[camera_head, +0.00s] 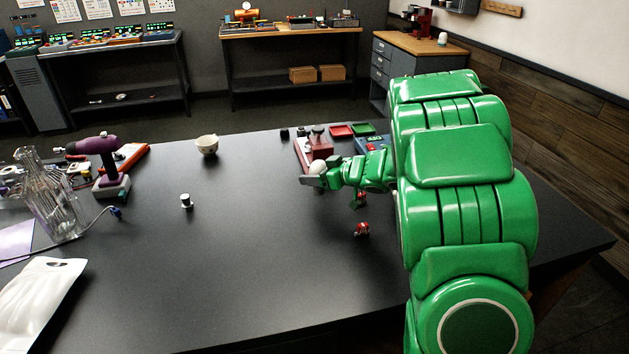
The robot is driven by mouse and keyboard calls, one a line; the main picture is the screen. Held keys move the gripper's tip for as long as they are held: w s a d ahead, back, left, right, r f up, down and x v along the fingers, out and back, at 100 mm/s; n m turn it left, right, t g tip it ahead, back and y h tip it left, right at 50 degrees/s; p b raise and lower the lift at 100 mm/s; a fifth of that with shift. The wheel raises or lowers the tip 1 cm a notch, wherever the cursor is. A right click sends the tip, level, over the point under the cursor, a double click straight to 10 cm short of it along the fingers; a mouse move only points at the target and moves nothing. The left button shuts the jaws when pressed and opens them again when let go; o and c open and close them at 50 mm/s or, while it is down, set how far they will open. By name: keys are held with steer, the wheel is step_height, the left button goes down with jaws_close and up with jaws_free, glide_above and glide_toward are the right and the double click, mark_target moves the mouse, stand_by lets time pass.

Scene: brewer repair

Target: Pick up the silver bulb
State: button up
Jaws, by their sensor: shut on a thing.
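My gripper (314,177) is at the end of my green arm, right of the middle of the dark table (250,250). It is shut on a small pale, rounded thing (317,167), which looks like the silver bulb. Its lower part is hidden by the grey fingers. From this view I cannot tell whether it is clear of the red-and-grey device (318,145) just behind it.
Red and green trays (341,131) sit behind. The table's middle is clear.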

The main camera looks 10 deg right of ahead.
steer(key=s+r, duration=0.8)
steer(key=s, duration=0.4)
steer(key=shift+s+a, duration=0.25)
